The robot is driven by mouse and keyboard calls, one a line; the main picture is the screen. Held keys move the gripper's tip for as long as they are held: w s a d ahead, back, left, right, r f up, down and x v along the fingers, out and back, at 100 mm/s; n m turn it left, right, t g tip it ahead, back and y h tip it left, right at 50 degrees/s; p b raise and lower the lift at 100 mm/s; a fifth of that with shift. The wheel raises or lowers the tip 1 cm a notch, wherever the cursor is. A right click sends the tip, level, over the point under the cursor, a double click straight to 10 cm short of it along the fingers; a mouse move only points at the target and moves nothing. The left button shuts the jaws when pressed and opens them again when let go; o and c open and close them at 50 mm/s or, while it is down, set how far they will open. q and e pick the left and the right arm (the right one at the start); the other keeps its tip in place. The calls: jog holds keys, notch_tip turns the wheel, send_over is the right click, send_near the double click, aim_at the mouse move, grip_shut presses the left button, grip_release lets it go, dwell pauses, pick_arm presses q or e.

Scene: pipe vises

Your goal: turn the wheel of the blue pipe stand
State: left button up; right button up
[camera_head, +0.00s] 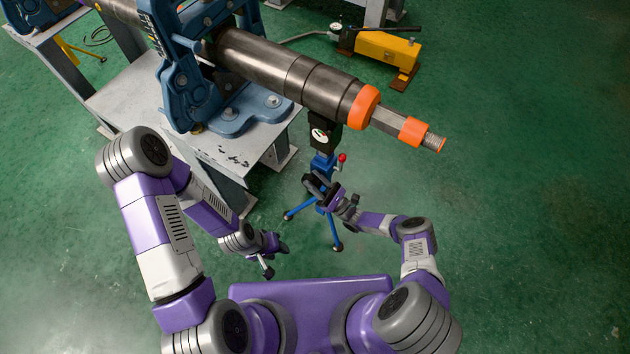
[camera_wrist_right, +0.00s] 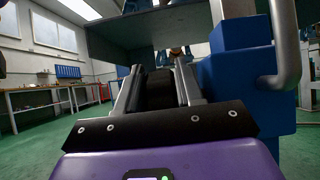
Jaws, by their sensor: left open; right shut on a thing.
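The blue pipe stand (camera_head: 324,166) stands on splayed blue legs under the orange-collared end of a pipe (camera_head: 310,80). Its dark wheel (camera_head: 315,186) is at the stand's front, partly covered by my right gripper (camera_head: 328,194). In the right wrist view, the right gripper (camera_wrist_right: 157,88) has its fingers on either side of a black piece, which looks like the wheel's rim; the blue stand column (camera_wrist_right: 240,85) rises close on the right. My left gripper (camera_head: 266,262) is open and empty, low and left of the stand, apart from it.
A grey steel table (camera_head: 130,92) with a blue pipe vise (camera_head: 185,85) stands left of the stand. A yellow pump (camera_head: 387,47) sits on the floor behind. The green floor at right is clear. Workbenches (camera_wrist_right: 50,98) line the far wall.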

aim_at(319, 187)
jog(key=o, duration=1)
jog(key=shift+c, duration=0.2)
jog(key=shift+f, duration=0.1)
jog(key=shift+v, duration=3.75)
